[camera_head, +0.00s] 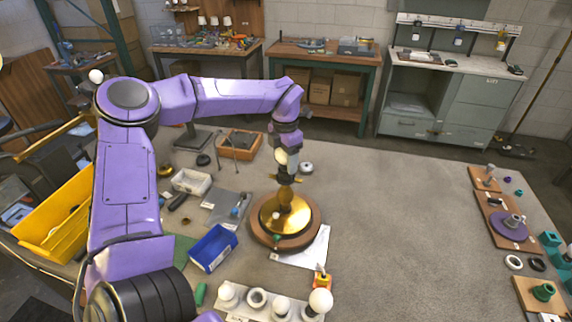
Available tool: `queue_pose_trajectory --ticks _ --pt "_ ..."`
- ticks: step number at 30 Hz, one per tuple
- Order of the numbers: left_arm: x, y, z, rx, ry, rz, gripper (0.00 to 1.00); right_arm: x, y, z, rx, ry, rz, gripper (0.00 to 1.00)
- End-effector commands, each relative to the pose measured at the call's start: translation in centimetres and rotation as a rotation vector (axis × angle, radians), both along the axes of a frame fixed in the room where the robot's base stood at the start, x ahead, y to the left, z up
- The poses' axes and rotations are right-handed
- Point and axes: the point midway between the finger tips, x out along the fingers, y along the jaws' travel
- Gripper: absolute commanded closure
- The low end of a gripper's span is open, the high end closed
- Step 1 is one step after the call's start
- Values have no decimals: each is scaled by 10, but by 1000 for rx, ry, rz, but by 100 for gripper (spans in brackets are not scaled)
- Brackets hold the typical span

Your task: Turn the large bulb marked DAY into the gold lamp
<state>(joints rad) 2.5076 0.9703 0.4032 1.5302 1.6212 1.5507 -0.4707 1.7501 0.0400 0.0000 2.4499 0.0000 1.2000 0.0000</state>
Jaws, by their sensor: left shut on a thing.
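The gold lamp (271,216) stands upright on a round wooden base (259,235) near the middle of the table. My left gripper (285,178) points down right over the top of the lamp's stem. It is shut on a pale bulb, mostly hidden by the fingers and wrist. I cannot read any DAY mark, nor tell whether the bulb touches the socket. Another white round bulb (320,300) stands at the front edge beside a white tray of parts. My right gripper is not in view.
A blue bin (213,248) and a yellow bin (52,222) are to the left, with a small white tray (192,181) behind. Wooden boards with fittings, including a purple disc (507,226), lie at the right. The table right of the lamp is clear.

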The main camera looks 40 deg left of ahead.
Motion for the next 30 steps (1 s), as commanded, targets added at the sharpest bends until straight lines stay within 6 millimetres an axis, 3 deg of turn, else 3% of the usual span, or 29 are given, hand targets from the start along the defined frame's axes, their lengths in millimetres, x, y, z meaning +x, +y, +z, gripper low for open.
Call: queue_pose_trajectory --ticks 6,15,25,30 --pt "-1 0 -2 0 3 -41 62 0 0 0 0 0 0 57" --pt "0 1 -2 1 3 -567 62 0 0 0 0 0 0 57" --pt "0 1 -2 1 3 -630 62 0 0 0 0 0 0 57" --pt "0 1 -3 -1 2 -962 62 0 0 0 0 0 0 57"
